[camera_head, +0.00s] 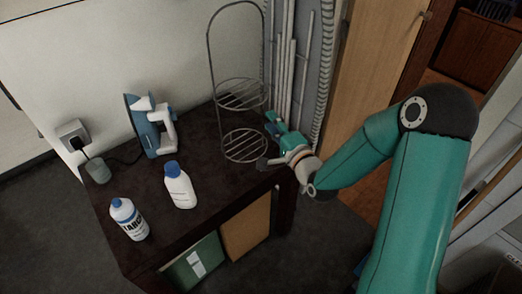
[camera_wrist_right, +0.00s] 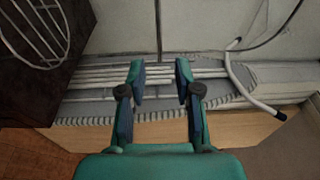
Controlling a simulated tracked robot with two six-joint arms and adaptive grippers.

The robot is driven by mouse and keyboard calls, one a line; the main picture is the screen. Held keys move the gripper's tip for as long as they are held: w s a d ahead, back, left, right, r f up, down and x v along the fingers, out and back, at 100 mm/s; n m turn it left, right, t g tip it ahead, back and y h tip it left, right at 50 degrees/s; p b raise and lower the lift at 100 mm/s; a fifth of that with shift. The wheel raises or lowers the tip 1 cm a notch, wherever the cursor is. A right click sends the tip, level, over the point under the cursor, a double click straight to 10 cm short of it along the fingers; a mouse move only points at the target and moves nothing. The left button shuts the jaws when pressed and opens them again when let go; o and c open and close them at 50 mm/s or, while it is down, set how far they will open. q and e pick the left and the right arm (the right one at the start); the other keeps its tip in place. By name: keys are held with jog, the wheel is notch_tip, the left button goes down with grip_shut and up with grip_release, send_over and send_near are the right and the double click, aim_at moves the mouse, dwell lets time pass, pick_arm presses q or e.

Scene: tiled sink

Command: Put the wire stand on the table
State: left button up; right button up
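The wire stand (camera_head: 240,107) is a tall grey wire frame with a looped top and two round tiers. It stands upright at the right end of the dark table (camera_head: 196,130), near the wall. Its round wires also show at the upper left of the right wrist view (camera_wrist_right: 34,48). My right gripper (camera_head: 267,141) is close to the right side of the lower tier. In the wrist view its fingers (camera_wrist_right: 159,70) are apart, with a thin upright line beyond them; I cannot tell whether this is part of the stand. My left gripper is out of view.
Binders sit below the tabletop.

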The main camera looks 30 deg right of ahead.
jog(key=s+a+f+n+g+y, duration=0.2)
jog(key=a+f+n+g, duration=0.25)
jog(key=f, duration=0.45)
jog(key=s+a+f+n+g+y, duration=0.25)
jog(key=a+f, duration=0.35)
jog(key=f, duration=0.4)
jog(key=s+a+f+n+g, duration=0.5)
jog(key=s+a+f, duration=0.1)
jog(key=s, duration=0.3)
jog(key=s+a+f+n+g+y, duration=0.1)
jog(key=s+a+f+n+g, duration=0.4)
jog(key=s+f, duration=0.3)
jog(key=shift+s+a+g, duration=0.3)
jog(key=shift+s+a, duration=0.1)
jog(key=shift+s, duration=0.65)
jog(key=shift+d+y, duration=0.1)
jog(key=shift+y, duration=0.15)
